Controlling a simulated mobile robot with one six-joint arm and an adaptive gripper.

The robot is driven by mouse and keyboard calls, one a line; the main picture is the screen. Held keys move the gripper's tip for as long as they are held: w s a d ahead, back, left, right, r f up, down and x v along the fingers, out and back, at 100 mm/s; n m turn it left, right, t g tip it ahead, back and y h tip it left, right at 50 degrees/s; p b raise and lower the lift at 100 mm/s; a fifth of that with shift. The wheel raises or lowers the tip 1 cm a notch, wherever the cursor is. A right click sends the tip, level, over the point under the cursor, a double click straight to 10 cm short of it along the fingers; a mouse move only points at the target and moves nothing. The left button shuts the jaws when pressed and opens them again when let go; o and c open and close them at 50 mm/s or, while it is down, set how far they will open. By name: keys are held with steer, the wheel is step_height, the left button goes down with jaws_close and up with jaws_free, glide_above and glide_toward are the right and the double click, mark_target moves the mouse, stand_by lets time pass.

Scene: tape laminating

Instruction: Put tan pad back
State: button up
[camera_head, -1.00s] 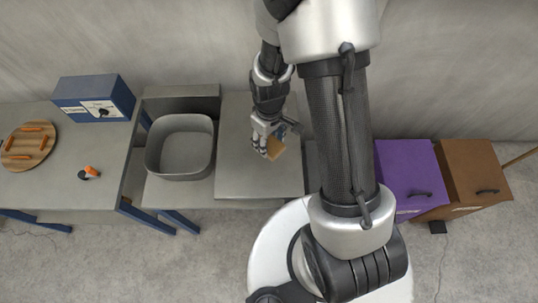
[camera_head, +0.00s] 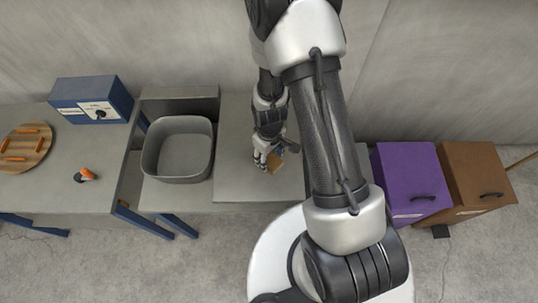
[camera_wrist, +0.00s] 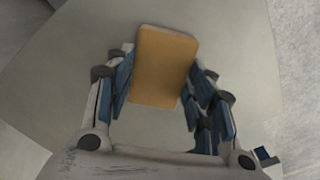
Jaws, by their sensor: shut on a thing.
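The tan pad (camera_head: 276,163) is a small flat block. In the wrist view the tan pad (camera_wrist: 162,66) sits between the blue-padded fingers. My gripper (camera_head: 268,160) is shut on it, over the right part of the grey counter (camera_head: 235,190). In the wrist view my gripper (camera_wrist: 160,95) grips the pad's near part, and its far end sticks out past the fingertips. I cannot tell whether the pad touches the counter or hangs just above it.
A grey basin (camera_head: 178,148) stands left of my gripper. Farther left, a table holds a blue box (camera_head: 92,98), a round wooden board (camera_head: 25,147) with orange sticks and an orange-black item (camera_head: 86,175). Purple (camera_head: 411,180) and brown (camera_head: 476,180) cabinets stand at right.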

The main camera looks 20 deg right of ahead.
steer(key=o, duration=1.1)
steer(key=shift+f, duration=0.1)
steer(key=shift+c, duration=0.2)
step_height(320, 180, up, 12)
steer(key=p, duration=0.3)
step_height(320, 180, up, 9)
steer(key=m+t, duration=0.1)
glide_above(269, 158)
step_height(269, 158, up, 8)
steer(key=s+m+t, duration=0.1)
steer(key=s, duration=0.2)
steer(key=s+r+m+t, duration=0.2)
steer(key=s+r+m, duration=0.1)
steer(key=s+r, duration=0.8)
steer(key=shift+s+r+t, duration=0.3)
steer(key=shift+s, duration=0.2)
step_height(269, 158, down, 5)
steer(key=b, duration=0.5)
steer(key=shift+f, duration=0.1)
